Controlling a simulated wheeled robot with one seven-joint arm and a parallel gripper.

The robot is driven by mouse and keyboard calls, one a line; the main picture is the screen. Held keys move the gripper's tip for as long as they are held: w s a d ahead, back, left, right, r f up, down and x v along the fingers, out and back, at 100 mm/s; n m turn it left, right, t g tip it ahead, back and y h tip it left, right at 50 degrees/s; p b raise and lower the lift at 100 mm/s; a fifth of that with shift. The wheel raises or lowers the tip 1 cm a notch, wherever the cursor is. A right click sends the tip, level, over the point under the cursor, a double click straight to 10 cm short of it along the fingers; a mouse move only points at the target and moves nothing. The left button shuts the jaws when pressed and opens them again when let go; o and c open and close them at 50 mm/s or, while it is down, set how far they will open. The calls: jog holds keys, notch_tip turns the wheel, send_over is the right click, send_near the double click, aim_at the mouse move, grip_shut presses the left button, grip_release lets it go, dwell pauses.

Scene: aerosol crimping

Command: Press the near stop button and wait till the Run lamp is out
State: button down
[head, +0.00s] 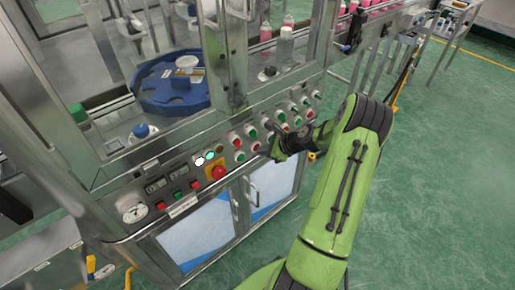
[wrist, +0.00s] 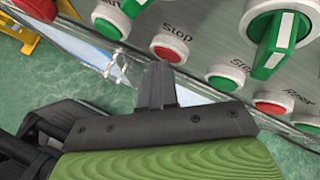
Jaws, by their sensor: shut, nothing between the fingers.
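My gripper (head: 268,152) is shut and empty, with its fingertips close to the machine's control panel in the head view. In the wrist view my gripper (wrist: 158,82) points at a red button (wrist: 170,48) with a "Stop" label beside it. The tips are just below the button in the picture; I cannot tell whether they touch it.
A green button (wrist: 222,78), another red button (wrist: 270,103) and a large green selector knob (wrist: 282,32) are close to my gripper. A red emergency knob (head: 218,172) on a yellow plate is on the panel. Green floor (head: 440,150) is free to the right.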

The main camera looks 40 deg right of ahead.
jog(key=shift+s, duration=0.8)
jog(key=s+p, duration=0.1)
jog(key=s, duration=0.4)
jog(key=shift+d, duration=0.1)
dwell(0.4)
